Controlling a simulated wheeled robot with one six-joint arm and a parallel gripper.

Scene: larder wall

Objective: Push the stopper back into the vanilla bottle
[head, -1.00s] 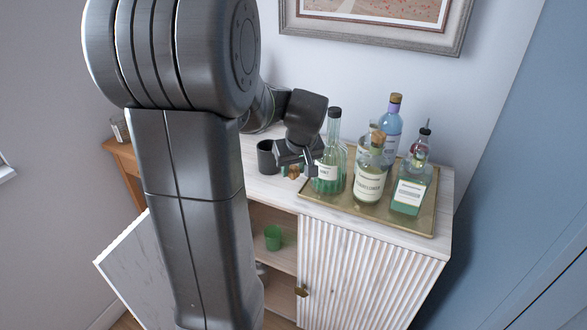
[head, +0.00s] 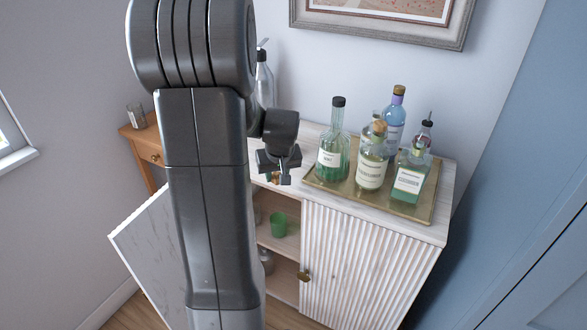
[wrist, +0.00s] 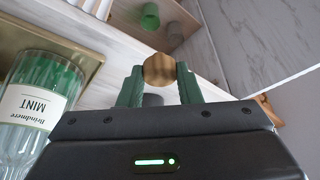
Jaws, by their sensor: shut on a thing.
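My gripper (head: 275,176) is left of the tray, near the cabinet's front edge. It is shut on a brown stopper (wrist: 159,68), seen between the green fingertips in the wrist view. In the head view the stopper is small and mostly hidden by the gripper. Several bottles stand on the tray. The mint bottle (head: 333,150) has a black cap and stands nearest my gripper; it also shows in the wrist view (wrist: 38,100). A clear bottle (head: 371,168) with a cork-coloured top and a teal bottle (head: 409,181) stand in front. I cannot read which is vanilla.
The brass-coloured tray (head: 402,206) lies on the ribbed white cabinet (head: 365,255). Its left door (head: 150,255) is open, with a green cup (head: 279,224) inside.

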